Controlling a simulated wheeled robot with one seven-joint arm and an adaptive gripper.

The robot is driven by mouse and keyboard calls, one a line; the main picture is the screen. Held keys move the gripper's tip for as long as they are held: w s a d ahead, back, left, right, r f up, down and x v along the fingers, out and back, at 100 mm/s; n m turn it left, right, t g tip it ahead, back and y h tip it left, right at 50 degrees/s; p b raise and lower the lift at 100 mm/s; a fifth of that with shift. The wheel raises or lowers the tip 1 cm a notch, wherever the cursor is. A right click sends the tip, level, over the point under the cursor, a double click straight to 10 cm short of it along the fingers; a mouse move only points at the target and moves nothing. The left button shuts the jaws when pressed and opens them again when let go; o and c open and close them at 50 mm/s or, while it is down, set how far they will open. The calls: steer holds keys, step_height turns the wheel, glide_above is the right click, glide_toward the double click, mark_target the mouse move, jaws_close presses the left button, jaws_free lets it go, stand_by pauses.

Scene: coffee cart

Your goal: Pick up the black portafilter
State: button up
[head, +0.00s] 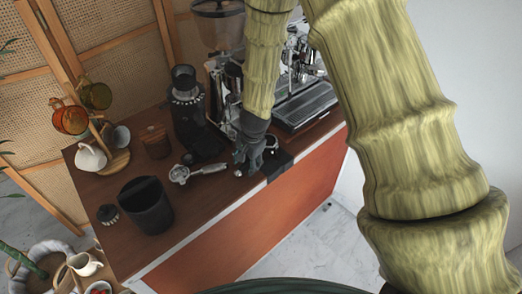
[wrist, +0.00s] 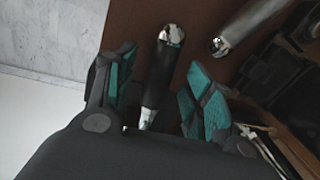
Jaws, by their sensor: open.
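The black portafilter shows in the wrist view as a black handle (wrist: 159,78) with a shiny chrome end cap. The handle lies between the two teal-padded fingers of my open gripper (wrist: 165,88), with a gap on each side. In the head view, my gripper (head: 247,167) is low over the front edge of the wooden counter (head: 228,190). It hides most of the black portafilter there; only a small bright end (head: 238,173) shows beside the fingers.
A second portafilter with a silver handle (head: 208,169) lies to the left on the counter. A black grinder (head: 187,110) and an espresso machine (head: 303,100) stand behind. A dark bin (head: 147,207) and a mug tree with cups are further left. The counter's front edge is close.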

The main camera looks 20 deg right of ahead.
steer(key=shift+w+a+f, duration=0.1)
steer(key=shift+f, duration=0.5)
jaws_close()
steer(key=shift+r, duration=0.1)
